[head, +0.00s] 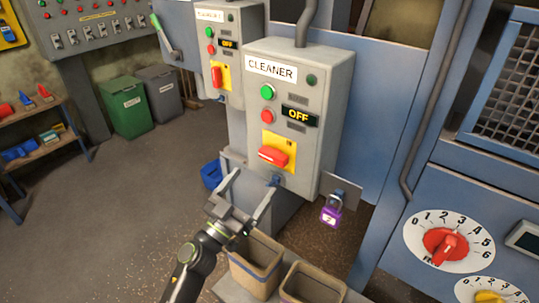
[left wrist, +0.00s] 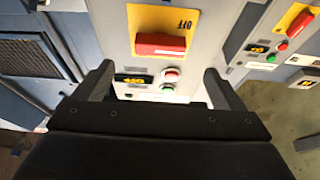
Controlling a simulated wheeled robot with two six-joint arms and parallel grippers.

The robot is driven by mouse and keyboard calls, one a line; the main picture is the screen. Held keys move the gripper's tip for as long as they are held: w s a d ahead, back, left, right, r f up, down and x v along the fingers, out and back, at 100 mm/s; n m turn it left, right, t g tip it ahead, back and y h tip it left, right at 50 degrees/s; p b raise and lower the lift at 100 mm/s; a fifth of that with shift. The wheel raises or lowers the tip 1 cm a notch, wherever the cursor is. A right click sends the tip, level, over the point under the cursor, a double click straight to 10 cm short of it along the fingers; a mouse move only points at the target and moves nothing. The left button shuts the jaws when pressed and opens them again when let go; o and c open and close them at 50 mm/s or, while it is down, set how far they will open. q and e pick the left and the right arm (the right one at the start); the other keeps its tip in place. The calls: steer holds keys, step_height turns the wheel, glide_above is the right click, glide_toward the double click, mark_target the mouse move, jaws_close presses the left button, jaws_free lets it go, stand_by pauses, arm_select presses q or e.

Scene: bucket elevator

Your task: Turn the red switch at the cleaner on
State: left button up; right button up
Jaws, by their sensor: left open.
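The cleaner box (head: 297,110) is a grey cabinet labelled CLEANER. Its red switch (head: 273,157) sits on a yellow plate (head: 289,146) low on the front, its handle lying crosswise. The display (head: 299,115) above reads OFF. My left gripper (head: 254,179) is open and empty, in front of and below the switch, apart from it. In the left wrist view the box appears upside down, with the red switch (left wrist: 160,44) beyond and between the spread fingers (left wrist: 158,77). My right gripper is not in view.
A purple padlock (head: 331,211) hangs on a tab right of the box. A similar box (head: 228,54) with a red switch stands behind left. Brown bins (head: 257,247) stand below my gripper. A blue panel with a red dial (head: 447,246) is at right. The floor at left is clear.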

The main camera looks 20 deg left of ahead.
mark_target(270, 160)
arm_select(q)
steer(key=p+x, duration=0.1)
steer(key=x, duration=0.7)
steer(key=shift+w, duration=0.15)
steer(key=c, duration=1)
